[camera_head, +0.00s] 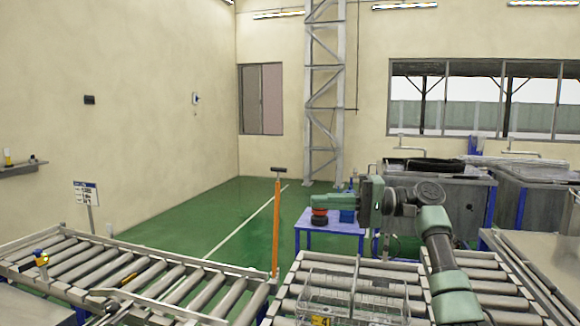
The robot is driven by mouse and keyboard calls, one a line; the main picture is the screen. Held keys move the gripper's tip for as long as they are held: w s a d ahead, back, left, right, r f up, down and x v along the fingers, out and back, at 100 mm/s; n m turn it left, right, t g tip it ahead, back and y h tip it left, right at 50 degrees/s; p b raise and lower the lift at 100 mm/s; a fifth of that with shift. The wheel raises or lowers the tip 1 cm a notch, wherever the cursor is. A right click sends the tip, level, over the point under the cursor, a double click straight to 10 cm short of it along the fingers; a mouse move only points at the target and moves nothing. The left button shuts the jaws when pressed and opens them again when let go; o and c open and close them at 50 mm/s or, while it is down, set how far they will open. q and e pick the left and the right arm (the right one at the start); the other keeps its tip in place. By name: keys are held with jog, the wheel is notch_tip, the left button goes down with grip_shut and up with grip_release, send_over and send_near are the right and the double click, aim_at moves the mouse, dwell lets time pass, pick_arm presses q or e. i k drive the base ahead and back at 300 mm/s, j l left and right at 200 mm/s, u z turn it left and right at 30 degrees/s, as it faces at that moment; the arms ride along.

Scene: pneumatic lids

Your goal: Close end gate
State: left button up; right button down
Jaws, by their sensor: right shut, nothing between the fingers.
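An upright orange bar with a black T-shaped top (277,222) stands at the inner end of the left roller conveyor. It is the likeliest end gate, though I cannot be sure. My right arm reaches in from the lower right over the right conveyor, and its gripper (319,215) is small and far off, to the right of the orange bar and apart from it. The gripper is shut and empty. My left gripper is not in view.
The left roller conveyor (40,250) and right roller conveyor (487,287) lie in front, with a wire basket (335,292) on the right one. A blue table (345,229) stands behind. Steel sinks (460,205) are at right. Green floor (215,225) lies open beyond the left conveyor.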

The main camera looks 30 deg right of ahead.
aim_at(274, 274)
jog(key=i+l, duration=1.1)
jog(key=l, duration=0.1)
